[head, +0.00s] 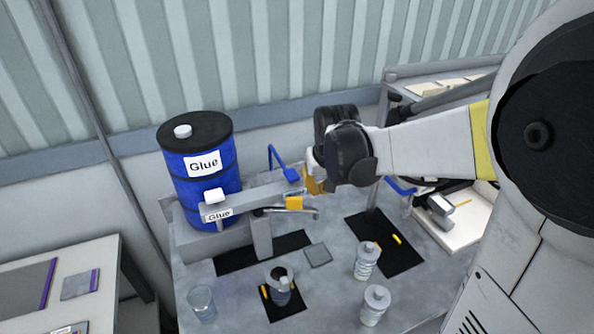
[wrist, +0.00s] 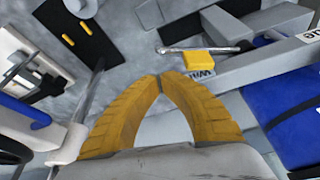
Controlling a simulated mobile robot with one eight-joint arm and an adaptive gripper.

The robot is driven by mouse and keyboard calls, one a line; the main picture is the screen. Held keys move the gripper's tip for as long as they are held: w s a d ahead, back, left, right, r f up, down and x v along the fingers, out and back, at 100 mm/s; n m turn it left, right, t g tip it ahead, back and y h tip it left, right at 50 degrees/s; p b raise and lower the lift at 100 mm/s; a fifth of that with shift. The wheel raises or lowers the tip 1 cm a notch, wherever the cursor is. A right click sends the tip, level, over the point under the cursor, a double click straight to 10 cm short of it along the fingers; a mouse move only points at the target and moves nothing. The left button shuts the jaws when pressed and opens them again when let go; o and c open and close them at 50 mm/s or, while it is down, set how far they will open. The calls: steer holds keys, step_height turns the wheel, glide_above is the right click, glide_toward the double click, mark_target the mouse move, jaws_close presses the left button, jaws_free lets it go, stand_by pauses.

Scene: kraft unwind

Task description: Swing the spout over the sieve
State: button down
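The spout (head: 305,212) is a thin metal pipe with a yellow block (head: 294,203) on it, beside a grey beam from the blue glue drum (head: 208,165). In the wrist view the spout (wrist: 185,49) and its yellow block (wrist: 205,60) lie beyond the fingers. My gripper (head: 316,182) is above and a little right of the yellow block, apart from it. Its yellow fingertips (wrist: 160,79) meet with nothing seen between them. A dark-rimmed vessel (head: 280,274) on a black mat may hold the sieve; I cannot tell. The spout's end is right of and behind this vessel.
A clear cup (head: 202,303) and two clear bottles, one at the front (head: 375,304) and one behind it (head: 366,260), stand on the grey table. A small grey plate (head: 318,255) lies mid-table. Blue bent handles (head: 281,164) stand behind. A side table is at left.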

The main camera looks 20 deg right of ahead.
steer(key=b+x, duration=0.1)
steer(key=x, duration=0.6)
steer(key=shift+w+f, duration=0.15)
steer(key=shift+f, duration=0.1)
steer(key=shift+s+a+m+h, duration=0.15)
steer(key=shift+s+a+m, duration=0.1)
steer(key=shift+s+m, duration=0.3)
steer(key=shift+s+a+m+h, duration=0.15)
steer(key=shift+s+a+m, duration=0.15)
steer(key=shift+s, duration=0.4)
steer(key=s+a+m+g+h+b, duration=0.1)
steer(key=s+a+m+g+h, duration=0.1)
steer(key=s+a+m, duration=0.7)
steer(key=shift+s+a+b, duration=0.25)
steer(key=shift+a+b, duration=0.15)
steer(key=shift+a, duration=1.4)
